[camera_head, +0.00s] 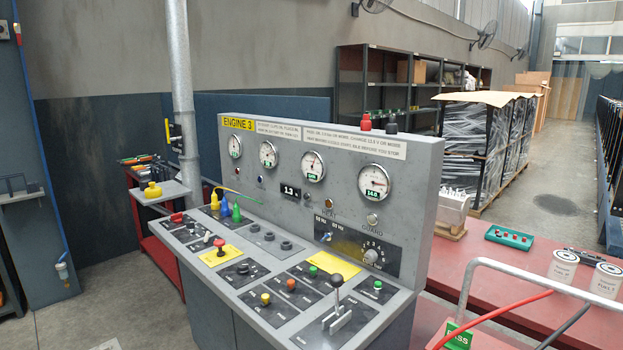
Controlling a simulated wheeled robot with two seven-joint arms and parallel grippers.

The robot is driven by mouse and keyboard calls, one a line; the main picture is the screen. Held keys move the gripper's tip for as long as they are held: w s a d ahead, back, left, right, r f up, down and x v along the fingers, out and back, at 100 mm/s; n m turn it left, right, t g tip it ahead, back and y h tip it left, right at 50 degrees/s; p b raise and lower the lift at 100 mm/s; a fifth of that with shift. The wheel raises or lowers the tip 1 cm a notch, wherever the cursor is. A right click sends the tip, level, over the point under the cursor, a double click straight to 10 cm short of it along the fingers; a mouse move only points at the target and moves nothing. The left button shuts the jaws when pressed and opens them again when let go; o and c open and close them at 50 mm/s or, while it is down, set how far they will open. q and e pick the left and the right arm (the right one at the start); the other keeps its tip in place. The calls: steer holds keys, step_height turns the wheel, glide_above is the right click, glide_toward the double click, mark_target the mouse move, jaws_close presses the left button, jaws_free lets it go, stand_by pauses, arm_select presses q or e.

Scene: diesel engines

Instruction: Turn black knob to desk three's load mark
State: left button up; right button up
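The grey desk (228,150) bears a yellow "ENGINE 3" label at its upper left. On its upright face, a black plate (345,247) holds a small rotary knob (371,255) ringed by numerals. This knob looks greyish, and its pointer direction is too small to read. On the sloping top, a dark round knob (243,268) sits on a black plate at the left of centre. A lever with a black ball top (337,282) stands near the front. I cannot tell which is the task's black knob, or read any load mark. Neither gripper is in view.
Several round gauges (313,167) line the upright face. Coloured buttons (291,285) and a red-topped knob (220,246) dot the sloping top. A red bench (536,270) with a pale rail and white cans (562,266) stands right. A pole (180,80) rises behind the desk.

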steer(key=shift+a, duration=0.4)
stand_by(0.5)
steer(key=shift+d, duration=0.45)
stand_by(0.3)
